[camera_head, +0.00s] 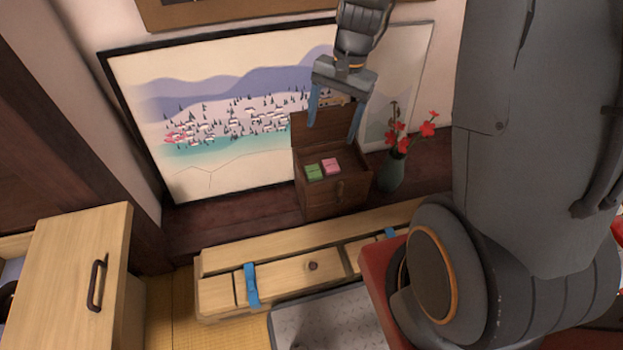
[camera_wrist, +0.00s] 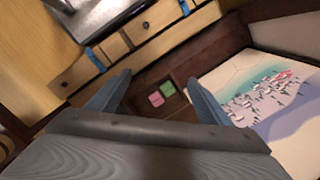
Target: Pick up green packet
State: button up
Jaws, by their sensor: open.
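The green packet (camera_head: 313,172) lies in an open dark wooden box (camera_head: 345,190), to the left of a pink packet (camera_head: 332,166). In the wrist view the green packet (camera_wrist: 168,89) and the pink packet (camera_wrist: 156,98) show between my two blue fingers. My gripper (camera_head: 332,130) is open and empty. It hangs above the box, its fingers pointing down, apart from the packets. The box's lid (camera_head: 318,122) stands raised at the back.
A vase with red flowers (camera_head: 392,170) stands right of the box. A framed landscape picture (camera_head: 190,140) leans on the wall behind. A pale wooden drawer unit (camera_head: 290,268) with blue straps lies in front. A wooden cabinet (camera_head: 65,260) stands at the left.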

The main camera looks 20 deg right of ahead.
jog(key=w+d+f+m+y+b, duration=0.15)
jog(key=w+f+m+b, duration=0.6)
jog(key=f, duration=0.85)
jog(key=m+b, duration=0.3)
send_near(314, 171)
jog(key=shift+s+f+n+t+y, duration=0.15)
jog(key=shift+s+f+y, duration=0.1)
jog(key=shift+f, duration=0.3)
jog(key=shift+s+f+n+t+y, duration=0.15)
jog(key=shift+s+f+y, duration=0.1)
jog(key=shift+f, duration=0.3)
jog(key=shift+w+b+x, duration=0.1)
jog(key=shift+b+x, duration=0.3)
jog(key=shift+x, duration=1.15)
jog(key=shift+w+b+x, duration=0.15)
jog(key=shift+b+x, duration=0.2)
jog(key=shift+x, duration=1.2)
jog(key=shift+a+r, duration=0.1)
jog(key=c, duration=1.1)
